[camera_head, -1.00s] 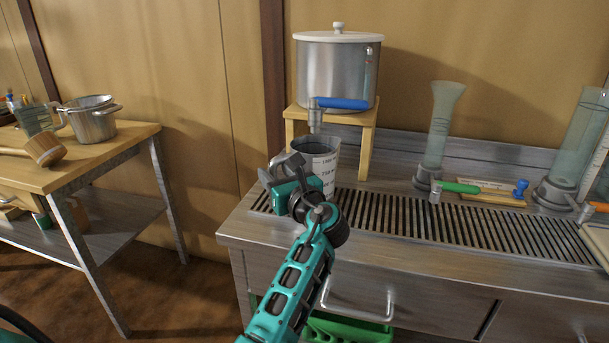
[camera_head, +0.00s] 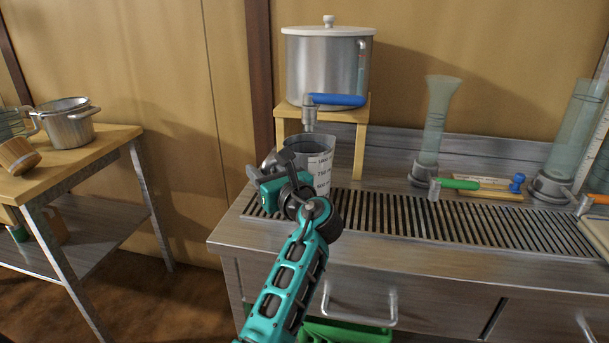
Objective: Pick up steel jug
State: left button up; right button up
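The steel jug (camera_head: 322,163), a grey vessel with a white measuring scale on its side, stands upright on the slotted drain grate under a blue-handled tap. My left gripper (camera_head: 262,167) is at the jug's left side, and my teal arm comes up from below in front of it. A curved grey part beside the fingers may be the jug's handle. The gripper body and wrist hide the jug's lower left. I cannot tell whether the fingers are apart or closed, or whether they touch the jug. My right gripper is out of view.
A lidded steel pot (camera_head: 326,68) stands on a wooden stand (camera_head: 361,140) behind the jug. Glass cylinders (camera_head: 434,118) and a green-handled tap (camera_head: 458,184) are to the right. The drain grate (camera_head: 430,222) is mostly clear. A side table (camera_head: 110,148) holds a saucepan (camera_head: 68,128).

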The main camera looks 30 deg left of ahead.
pick_arm(q)
grip_shut()
dwell(0.3)
dwell(0.3)
jog(key=shift+a+r, duration=0.1)
jog(key=shift+r, duration=0.1)
